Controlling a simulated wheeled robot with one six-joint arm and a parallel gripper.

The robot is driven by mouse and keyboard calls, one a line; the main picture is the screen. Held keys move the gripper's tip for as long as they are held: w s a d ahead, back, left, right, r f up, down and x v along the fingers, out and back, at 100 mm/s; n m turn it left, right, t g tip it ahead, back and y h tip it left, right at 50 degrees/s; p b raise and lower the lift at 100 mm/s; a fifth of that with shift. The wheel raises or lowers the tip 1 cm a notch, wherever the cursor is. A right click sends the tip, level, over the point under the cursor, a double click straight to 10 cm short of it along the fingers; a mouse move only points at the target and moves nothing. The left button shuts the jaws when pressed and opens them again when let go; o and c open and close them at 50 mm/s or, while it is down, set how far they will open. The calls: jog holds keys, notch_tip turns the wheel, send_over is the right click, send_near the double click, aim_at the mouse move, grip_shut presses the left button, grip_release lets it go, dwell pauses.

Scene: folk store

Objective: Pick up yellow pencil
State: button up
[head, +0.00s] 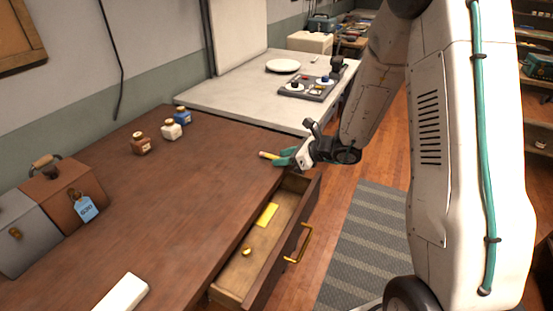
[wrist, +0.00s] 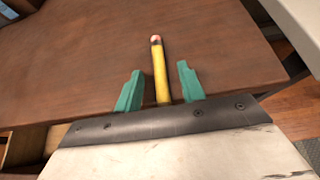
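The yellow pencil (wrist: 160,68) lies on the brown desk top, its pink eraser end pointing away from my gripper in the wrist view. In the head view the end of the pencil (head: 266,155) shows at the desk's far right corner, with the rest hidden by the gripper. My gripper (wrist: 158,85) has two teal fingers spread apart, one on each side of the pencil, with a gap on both sides. In the head view my gripper (head: 286,156) is low at the desk edge. The pencil's near end is hidden behind the gripper body.
An open drawer (head: 249,254) with a yellow item inside juts out below the gripper. Ink bottles (head: 171,130) and boxes (head: 66,193) stand on the desk's left. A white object (head: 121,293) lies in front. A pale table (head: 228,98) adjoins behind. The desk's middle is clear.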

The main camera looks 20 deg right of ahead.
grip_shut()
jog(key=shift+r, duration=0.1)
